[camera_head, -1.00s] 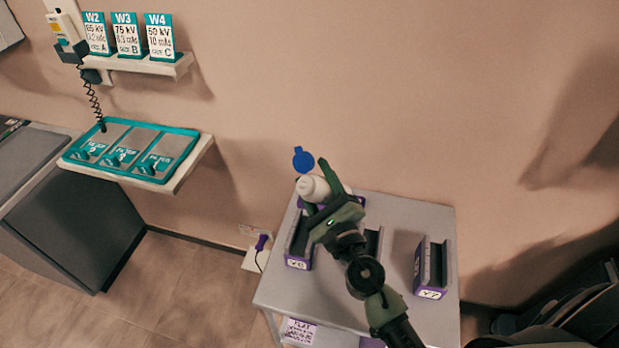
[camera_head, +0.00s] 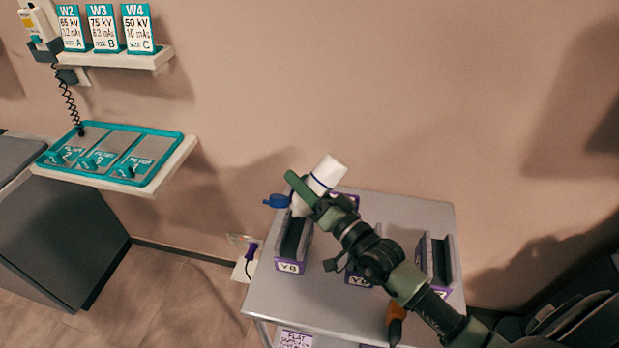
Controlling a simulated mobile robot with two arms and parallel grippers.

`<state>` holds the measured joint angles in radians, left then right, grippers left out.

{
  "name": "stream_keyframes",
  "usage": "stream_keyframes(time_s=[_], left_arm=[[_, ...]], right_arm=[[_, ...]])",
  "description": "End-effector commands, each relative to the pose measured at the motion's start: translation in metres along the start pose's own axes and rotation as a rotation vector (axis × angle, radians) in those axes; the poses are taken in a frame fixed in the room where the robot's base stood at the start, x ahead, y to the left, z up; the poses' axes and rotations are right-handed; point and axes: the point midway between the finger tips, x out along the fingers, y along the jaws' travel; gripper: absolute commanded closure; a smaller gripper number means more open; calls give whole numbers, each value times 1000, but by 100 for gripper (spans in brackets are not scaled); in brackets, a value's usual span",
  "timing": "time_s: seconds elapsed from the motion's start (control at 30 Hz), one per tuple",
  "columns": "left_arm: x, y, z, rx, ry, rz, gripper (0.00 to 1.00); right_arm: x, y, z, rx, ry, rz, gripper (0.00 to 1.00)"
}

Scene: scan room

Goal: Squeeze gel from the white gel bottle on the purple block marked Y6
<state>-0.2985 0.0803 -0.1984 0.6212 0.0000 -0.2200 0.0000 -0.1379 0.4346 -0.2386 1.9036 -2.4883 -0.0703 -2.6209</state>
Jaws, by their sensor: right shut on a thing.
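The white gel bottle (camera_head: 328,172) is in my right gripper (camera_head: 311,195), above the back left of the grey table. It is tilted, base up to the right and nozzle end down to the left. Its blue cap (camera_head: 277,201) hangs open at the left. The purple block marked Y6 (camera_head: 290,267) stands at the table's left, with a dark channel along its top. The bottle's nozzle end is over this block's back end; the gripper partly hides it. I cannot see any gel. My left gripper is out of view.
The grey table (camera_head: 290,308) also bears a purple block (camera_head: 358,281) in the middle, partly behind my arm, and another (camera_head: 437,262) at right. A wall shelf with a teal tray (camera_head: 115,150) is at left. Bare wall rises behind the table.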

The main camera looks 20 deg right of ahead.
Motion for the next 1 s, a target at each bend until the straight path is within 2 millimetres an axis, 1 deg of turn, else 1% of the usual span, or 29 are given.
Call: stream_keyframes(time_s=[0.03, 0.1, 0.2, 0.93, 0.97, 1.0], left_arm=[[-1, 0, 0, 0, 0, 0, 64], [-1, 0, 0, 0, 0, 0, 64], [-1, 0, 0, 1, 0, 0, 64], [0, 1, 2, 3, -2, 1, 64], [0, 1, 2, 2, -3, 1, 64], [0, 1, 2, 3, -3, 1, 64]], right_arm=[[0, -1, 3, -58, -10, -2, 63], [0, -1, 6, -117, -22, -1, 63], [1, -1, 9, -157, -30, -1, 63], [0, -2, 10, -159, -30, -1, 63], [0, -2, 10, -159, -30, -1, 51], [0, -2, 10, -159, -30, -1, 62]])
